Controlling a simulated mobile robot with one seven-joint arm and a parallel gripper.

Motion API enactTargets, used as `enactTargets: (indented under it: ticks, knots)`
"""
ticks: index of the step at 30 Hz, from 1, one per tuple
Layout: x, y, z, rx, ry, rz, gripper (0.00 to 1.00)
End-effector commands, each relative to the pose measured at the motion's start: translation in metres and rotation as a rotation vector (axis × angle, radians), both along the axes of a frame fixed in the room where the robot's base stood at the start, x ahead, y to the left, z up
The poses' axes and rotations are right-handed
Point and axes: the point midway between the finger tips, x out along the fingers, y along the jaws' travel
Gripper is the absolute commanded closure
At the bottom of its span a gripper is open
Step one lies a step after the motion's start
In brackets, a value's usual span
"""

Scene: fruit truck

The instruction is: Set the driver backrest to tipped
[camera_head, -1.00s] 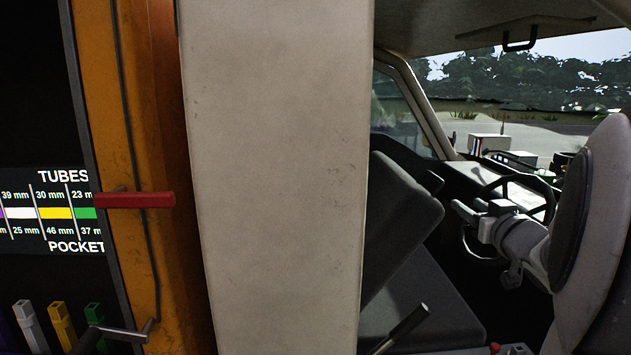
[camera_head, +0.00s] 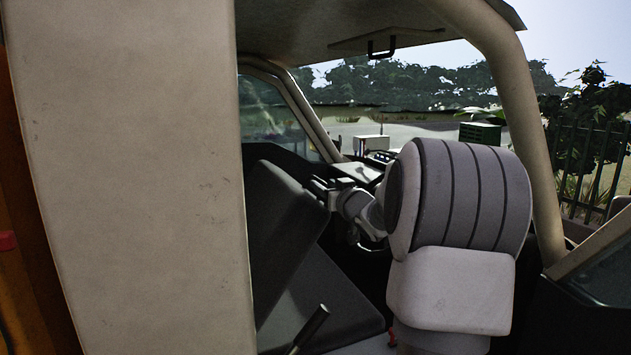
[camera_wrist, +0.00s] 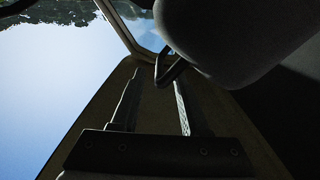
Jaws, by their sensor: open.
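The driver backrest (camera_head: 280,215) is a dark grey padded panel beside the pale pillar in the head view. It slants over the dark seat cushion (camera_head: 335,305). My gripper (camera_head: 318,187) is at the backrest's upper right edge, partly hidden by my arm; I cannot tell whether they touch. In the wrist view my gripper (camera_wrist: 156,80) is open, its two fingers apart with nothing visible gripped between them. A dark rounded padded shape (camera_wrist: 240,35) hangs close beyond the fingertips, possibly part of the seat. A black-handled lever (camera_head: 311,328) stands beside the seat.
The pale pillar (camera_head: 140,180) blocks the left of the head view. A cab frame post (camera_head: 520,130) rises at the right. The windscreen side lies beyond my arm.

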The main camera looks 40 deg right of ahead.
Motion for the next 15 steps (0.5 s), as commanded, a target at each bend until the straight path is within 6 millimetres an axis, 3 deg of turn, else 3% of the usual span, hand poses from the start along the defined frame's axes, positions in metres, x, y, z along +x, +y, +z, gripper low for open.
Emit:
enactTargets:
  ticks: [6,15]
  knots:
    - [0.029,-0.007,0.001,0.001,-0.001,0.001,0.55]
    - [0.039,-0.01,0.0,0.0,0.0,0.0,0.55]
